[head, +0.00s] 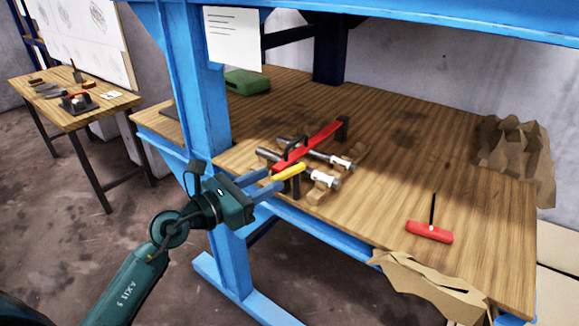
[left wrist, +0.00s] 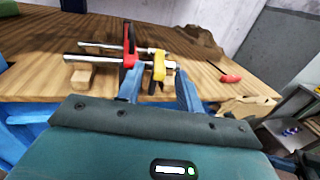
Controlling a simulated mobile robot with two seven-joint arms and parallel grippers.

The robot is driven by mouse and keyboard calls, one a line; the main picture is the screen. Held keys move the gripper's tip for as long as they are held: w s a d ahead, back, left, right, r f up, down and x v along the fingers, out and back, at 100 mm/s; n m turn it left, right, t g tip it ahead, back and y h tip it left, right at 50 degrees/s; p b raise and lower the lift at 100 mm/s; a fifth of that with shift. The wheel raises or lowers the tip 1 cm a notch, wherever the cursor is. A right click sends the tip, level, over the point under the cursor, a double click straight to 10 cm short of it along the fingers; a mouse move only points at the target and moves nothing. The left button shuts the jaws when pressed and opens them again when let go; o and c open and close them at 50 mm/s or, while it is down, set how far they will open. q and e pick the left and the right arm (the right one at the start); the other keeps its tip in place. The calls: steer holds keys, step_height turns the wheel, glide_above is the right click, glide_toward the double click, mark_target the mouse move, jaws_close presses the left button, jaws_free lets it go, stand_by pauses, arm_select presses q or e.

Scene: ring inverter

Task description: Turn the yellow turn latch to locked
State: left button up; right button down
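The yellow turn latch (head: 290,172) is a short yellow bar on a dark post near the front edge of the wooden shelf, beside a red bar (head: 322,143) with a black handle. In the left wrist view the latch (left wrist: 159,66) lies between the two blue fingertips, seen end-on. My left gripper (head: 272,181) is open, with its fingertips at the near end of the latch. A gap shows on both sides of the latch in the left wrist view (left wrist: 158,80); I cannot tell how far the fingers reach around it. My right gripper is out of view.
Metal rods (head: 325,180) on wooden blocks lie under and around the red bar. A red-handled tool (head: 430,231) lies to the right. Blue frame post (head: 195,75) stands left of the latch. A green object (head: 247,82) is at the back. The middle right of the shelf is mostly clear.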

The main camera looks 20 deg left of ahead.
mark_target(289, 170)
arm_select(q)
steer(key=x, duration=0.6)
steer(key=shift+w+d, duration=0.25)
jaws_close()
